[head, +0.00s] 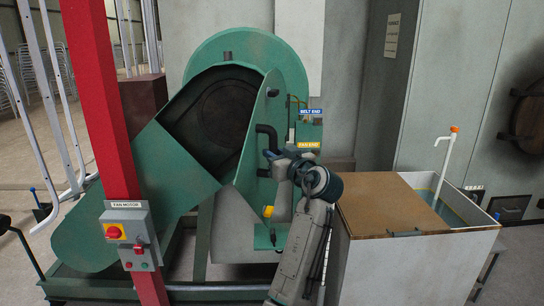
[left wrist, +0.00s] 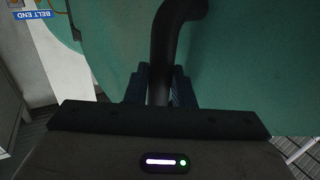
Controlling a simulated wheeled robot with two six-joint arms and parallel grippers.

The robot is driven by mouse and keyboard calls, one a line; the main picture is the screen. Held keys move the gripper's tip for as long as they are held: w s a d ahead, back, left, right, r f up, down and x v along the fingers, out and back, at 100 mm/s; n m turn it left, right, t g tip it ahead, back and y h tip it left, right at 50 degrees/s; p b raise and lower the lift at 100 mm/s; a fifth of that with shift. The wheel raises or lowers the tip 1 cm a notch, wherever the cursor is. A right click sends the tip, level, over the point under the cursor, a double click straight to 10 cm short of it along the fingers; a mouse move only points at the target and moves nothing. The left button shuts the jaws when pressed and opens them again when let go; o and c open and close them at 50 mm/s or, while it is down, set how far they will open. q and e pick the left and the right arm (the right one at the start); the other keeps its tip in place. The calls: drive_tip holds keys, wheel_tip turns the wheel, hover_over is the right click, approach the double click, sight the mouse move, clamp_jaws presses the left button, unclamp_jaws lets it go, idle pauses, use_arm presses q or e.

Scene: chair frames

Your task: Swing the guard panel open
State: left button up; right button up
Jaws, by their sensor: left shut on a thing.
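The green guard panel (head: 255,115) stands out from the machine's green housing (head: 240,52), at an angle to it. A dark opening (head: 215,110) with a round shape inside shows to its left. The panel bears a bent black handle (head: 264,131). My left gripper (head: 271,157) is shut on the lower part of this handle. In the left wrist view its two fingers (left wrist: 160,88) stand on either side of the black handle (left wrist: 165,35), with the green panel (left wrist: 240,60) behind. My right gripper is not in view.
A red post (head: 98,90) with a grey fan motor switch box (head: 130,236) stands in front at left. A tank (head: 400,275) with a brown lid (head: 385,205) stands right of my arm. Blue "BELT END" (head: 311,112) and yellow "FAN END" (head: 308,145) labels sit beside the panel.

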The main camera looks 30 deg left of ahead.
use_arm(q)
drive_tip(key=shift+w+d+f+b, duration=0.1)
drive_tip(key=shift+w+d+b, duration=0.15)
drive_tip(key=shift+d, duration=0.3)
drive_tip(key=shift+w+d+r+b, duration=0.1)
drive_tip(key=shift+w+d+b, duration=0.15)
drive_tip(key=shift+d, duration=0.35)
drive_tip(key=shift+w+d+f+b, duration=0.15)
drive_tip(key=shift+d+b, duration=0.1)
drive_tip(key=shift+d, duration=0.3)
drive_tip(key=o, duration=1)
drive_tip(key=shift+w+d, duration=0.1)
